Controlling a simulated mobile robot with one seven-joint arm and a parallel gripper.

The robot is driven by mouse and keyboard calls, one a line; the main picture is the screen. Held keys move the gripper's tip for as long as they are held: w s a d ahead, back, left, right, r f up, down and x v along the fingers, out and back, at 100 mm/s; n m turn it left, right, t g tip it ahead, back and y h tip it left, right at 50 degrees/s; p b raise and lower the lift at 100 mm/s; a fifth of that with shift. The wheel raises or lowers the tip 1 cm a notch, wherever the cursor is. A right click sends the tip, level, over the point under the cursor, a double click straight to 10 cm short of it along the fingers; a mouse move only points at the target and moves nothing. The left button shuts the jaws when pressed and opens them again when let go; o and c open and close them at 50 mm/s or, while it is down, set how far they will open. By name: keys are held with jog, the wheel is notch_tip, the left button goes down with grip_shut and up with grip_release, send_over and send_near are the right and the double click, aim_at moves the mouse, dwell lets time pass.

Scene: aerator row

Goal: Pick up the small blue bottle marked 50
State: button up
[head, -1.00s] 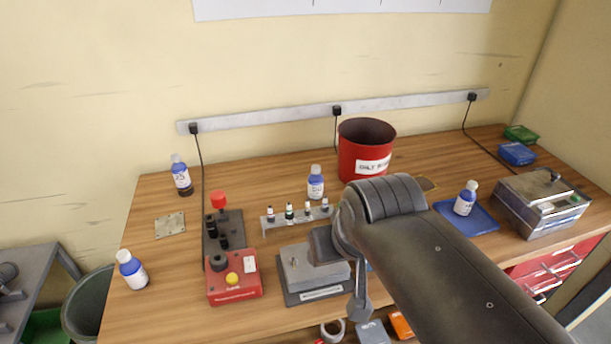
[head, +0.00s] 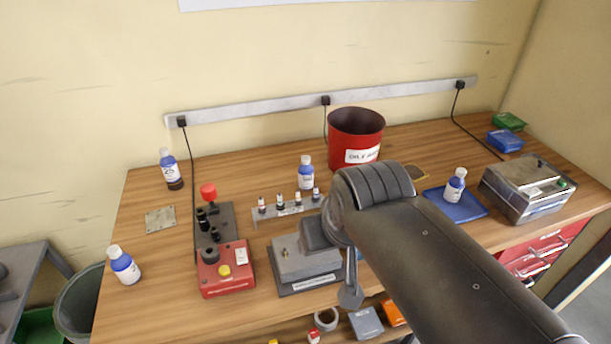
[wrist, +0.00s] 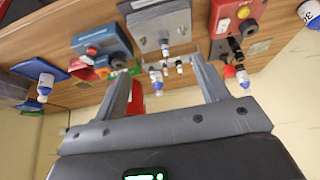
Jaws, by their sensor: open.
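Several small white-capped bottles with blue bands stand on the wooden bench, and I cannot read clearly which is marked 50. One bottle is at the back left (head: 171,169), one at the front left (head: 123,265), one behind the vial rack (head: 306,173) and one on the blue tray (head: 455,186). The tray bottle also shows in the wrist view (wrist: 45,86). My gripper (wrist: 162,76) is open and empty in the wrist view, with the small vials seen between its fingers. In the head view my arm hides the fingers.
A red bin (head: 355,128) stands at the back. A red control box (head: 226,269), a grey block (head: 305,263) and the vial rack (head: 287,211) crowd the middle. A metal box (head: 527,188) is at the right. The bench's left side has free room.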

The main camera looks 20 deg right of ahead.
jog(key=w+d+r+g, duration=0.15)
jog(key=w+r, duration=0.25)
jog(key=w, duration=0.7)
jog(key=n+g, duration=0.3)
jog(key=g, duration=0.1)
send_over(306, 166)
jog(key=f, duration=0.9)
jog(key=shift+w+d, duration=0.25)
jog(key=shift+w+f, duration=0.15)
jog(key=shift+f, duration=0.15)
notch_tip(306, 166, down, 5)
jog(key=shift+f, duration=0.1)
jog(key=shift+w+a+f, duration=0.1)
jog(key=shift+w+f, duration=0.05)
jog(key=shift+f, duration=1.2)
jog(key=shift+w+f, duration=0.15)
jog(key=shift+f, duration=1.2)
